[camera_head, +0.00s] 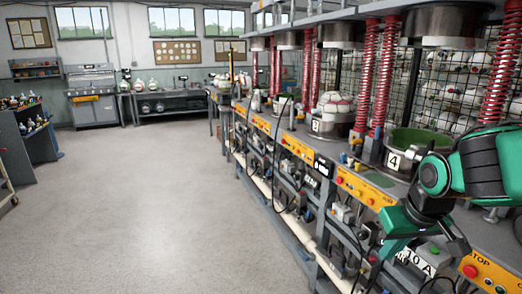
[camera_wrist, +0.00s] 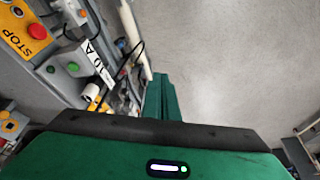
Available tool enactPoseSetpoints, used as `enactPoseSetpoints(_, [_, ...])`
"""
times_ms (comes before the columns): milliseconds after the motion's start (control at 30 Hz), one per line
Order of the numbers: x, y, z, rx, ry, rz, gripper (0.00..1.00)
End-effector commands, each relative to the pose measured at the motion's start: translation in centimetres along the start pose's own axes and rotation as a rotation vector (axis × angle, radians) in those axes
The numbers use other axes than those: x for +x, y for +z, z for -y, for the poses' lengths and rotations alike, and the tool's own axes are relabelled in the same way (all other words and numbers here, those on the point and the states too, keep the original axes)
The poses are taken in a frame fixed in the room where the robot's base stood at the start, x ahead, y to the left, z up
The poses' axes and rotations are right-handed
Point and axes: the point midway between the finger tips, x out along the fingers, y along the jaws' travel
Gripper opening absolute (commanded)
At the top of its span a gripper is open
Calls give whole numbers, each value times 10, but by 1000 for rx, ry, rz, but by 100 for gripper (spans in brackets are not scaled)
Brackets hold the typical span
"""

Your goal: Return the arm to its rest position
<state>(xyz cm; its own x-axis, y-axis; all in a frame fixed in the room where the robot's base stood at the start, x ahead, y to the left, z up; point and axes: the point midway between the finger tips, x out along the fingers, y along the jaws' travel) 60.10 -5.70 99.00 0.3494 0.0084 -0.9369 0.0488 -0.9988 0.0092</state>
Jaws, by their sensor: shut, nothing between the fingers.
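My arm (camera_head: 480,165), green and black, reaches in from the right edge of the head view, bent in front of the press bench. My gripper (camera_head: 388,248) hangs low at the bench's front side, near the orange control panels. In the wrist view the green fingers of my gripper (camera_wrist: 161,90) are together with nothing between them, over grey floor beside the bench. Part of the bench front is hidden behind my arm.
The press bench (camera_head: 345,180) runs along the right, with red springs (camera_head: 378,75), a green-lined mould marked 4 (camera_head: 415,140) and a red STOP button (camera_head: 470,271). A white pipe (camera_head: 290,215) runs low along it. The floor (camera_head: 150,210) at left is clear.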

Motion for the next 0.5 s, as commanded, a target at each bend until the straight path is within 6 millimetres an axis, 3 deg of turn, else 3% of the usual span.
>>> enactPoseSetpoints(100, [-10, 15, 0, 53, 10, -41, 0])
enactPoseSetpoints(300, [-20, 74, -61, 261, 73, 113, 0])
enactPoseSetpoints(500, [-38, 144, -97, 482, 96, 269, 0])
